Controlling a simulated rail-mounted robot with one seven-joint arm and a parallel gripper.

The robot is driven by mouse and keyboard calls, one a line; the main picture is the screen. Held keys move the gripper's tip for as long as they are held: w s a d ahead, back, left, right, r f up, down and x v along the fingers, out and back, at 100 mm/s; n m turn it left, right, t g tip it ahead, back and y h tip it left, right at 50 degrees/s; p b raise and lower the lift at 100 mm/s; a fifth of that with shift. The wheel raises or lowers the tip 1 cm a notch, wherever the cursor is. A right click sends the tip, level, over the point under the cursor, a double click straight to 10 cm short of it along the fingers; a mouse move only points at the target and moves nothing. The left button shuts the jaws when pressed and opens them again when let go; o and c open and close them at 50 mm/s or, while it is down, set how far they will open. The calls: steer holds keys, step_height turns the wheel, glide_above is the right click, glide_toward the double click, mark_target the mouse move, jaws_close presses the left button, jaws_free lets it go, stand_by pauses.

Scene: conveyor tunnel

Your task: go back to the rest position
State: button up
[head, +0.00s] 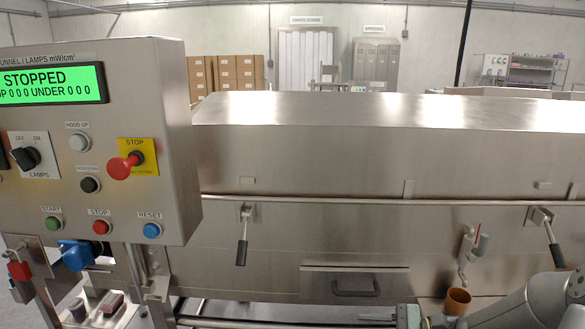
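My grey arm (545,302) shows at the bottom right corner. It reaches left along the bottom edge, in front of the steel tunnel (330,235). What looks like my gripper (408,316) is at the bottom edge, cut off by the frame. A brown cup-like piece (457,301) stands just above the arm near this end. I cannot tell whether the two touch.
The control panel (100,140) fills the left; its green display (50,84) reads STOPPED. A red stop button (124,166) sticks out from it. Black-handled latches (242,240) and a drawer handle (355,288) project from the tunnel front. Stacked boxes (228,72) stand far back.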

steer(key=s+a+n+g+h, duration=0.6)
steer(key=s+a+n+h, duration=0.15)
steer(key=s, duration=0.35)
steer(key=s+d+r+n+t+h, duration=0.2)
steer(key=s+d+n+h, duration=0.2)
steer(key=s+n+h, duration=0.3)
steer(key=shift+s+r+t+h, duration=0.35)
steer(key=shift+s+h, duration=0.35)
steer(key=shift+h, duration=0.25)
steer(key=shift+c, duration=0.3)
